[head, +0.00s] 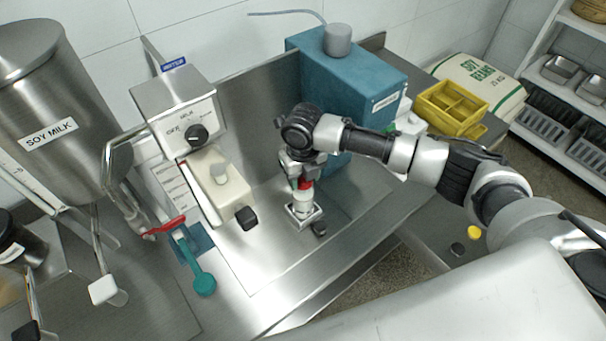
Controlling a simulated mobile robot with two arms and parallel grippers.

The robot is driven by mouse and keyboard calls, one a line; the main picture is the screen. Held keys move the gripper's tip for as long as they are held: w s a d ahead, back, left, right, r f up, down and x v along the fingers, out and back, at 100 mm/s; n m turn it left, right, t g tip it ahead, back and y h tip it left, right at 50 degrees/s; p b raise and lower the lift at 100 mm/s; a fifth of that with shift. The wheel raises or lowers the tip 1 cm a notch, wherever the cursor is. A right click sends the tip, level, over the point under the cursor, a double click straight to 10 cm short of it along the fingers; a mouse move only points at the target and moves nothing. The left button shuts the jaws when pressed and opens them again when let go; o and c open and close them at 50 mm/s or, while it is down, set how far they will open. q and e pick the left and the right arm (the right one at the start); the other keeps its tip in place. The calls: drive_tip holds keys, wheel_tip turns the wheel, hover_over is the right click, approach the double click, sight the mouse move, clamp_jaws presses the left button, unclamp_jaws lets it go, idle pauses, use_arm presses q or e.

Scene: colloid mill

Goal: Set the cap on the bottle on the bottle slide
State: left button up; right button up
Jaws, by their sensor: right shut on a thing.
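A small pale bottle (302,203) stands upright on the metal bottle slide (315,215) on the steel worktop. My right gripper (302,182) points down right above the bottle. It is shut on a small red piece that looks like the cap (306,183). The cap is at the bottle's mouth; I cannot tell whether it touches the rim. The gripper's wrist hides part of the view from above. My left gripper is not in view.
A blue box machine (350,80) stands behind my right arm. Left are a control box (175,105), a soy milk hopper (50,90), and red and teal (204,284) handles. A yellow (474,232) and a dark disc (458,249) lie at right. Worktop in front is clear.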

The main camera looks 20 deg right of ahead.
drive_tip(key=shift+f, duration=0.55)
idle(1.2)
drive_tip(key=o, duration=1.4)
drive_tip(key=shift+r+p, duration=1.3)
drive_tip(key=shift+p, duration=0.05)
drive_tip(key=shift+r+p, duration=0.6)
drive_tip(key=shift+r, duration=1.65)
